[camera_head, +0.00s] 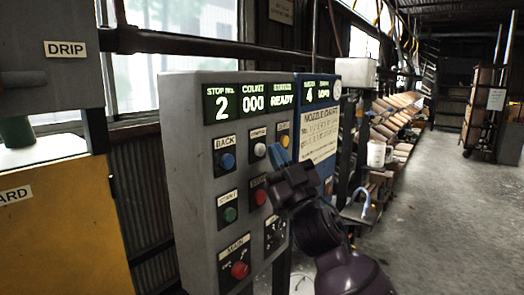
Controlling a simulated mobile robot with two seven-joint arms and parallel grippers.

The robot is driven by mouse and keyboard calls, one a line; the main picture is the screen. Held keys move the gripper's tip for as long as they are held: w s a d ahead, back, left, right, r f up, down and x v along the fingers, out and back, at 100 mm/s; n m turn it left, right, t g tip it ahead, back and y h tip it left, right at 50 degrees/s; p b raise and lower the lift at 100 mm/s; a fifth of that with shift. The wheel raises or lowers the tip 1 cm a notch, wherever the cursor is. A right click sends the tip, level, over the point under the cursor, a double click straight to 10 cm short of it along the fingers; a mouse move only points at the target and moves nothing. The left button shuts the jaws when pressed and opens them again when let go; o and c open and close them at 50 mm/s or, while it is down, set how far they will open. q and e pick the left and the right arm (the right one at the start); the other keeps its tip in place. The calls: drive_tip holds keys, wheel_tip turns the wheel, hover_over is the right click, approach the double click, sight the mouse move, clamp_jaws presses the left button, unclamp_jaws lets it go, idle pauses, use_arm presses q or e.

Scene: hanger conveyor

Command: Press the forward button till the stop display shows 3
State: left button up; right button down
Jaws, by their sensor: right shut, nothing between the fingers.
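The grey control panel (183,165) stands at the centre. Its stop display (220,105) reads 2, beside a count of 000 and READY. A blue button (227,161) sits under the label BACK. To its right is a white button (260,149), whose label is too small to read surely; I take it as the forward button. My right gripper (279,155) is shut and empty, its blue fingertips just right of the white button. I cannot tell whether they touch the panel. My left gripper is not in view.
Below are a green START button (230,214), a red button (260,197) and a red MAIN button (239,270). A yellow button (284,141) is close to my fingertips. A nozzle chart (321,134) hangs at the right. The floor (440,210) farther right is clear.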

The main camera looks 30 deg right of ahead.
drive_tip(key=shift+w, duration=0.2)
drive_tip(key=shift+w+a, duration=0.15)
drive_tip(key=shift+w, duration=0.05)
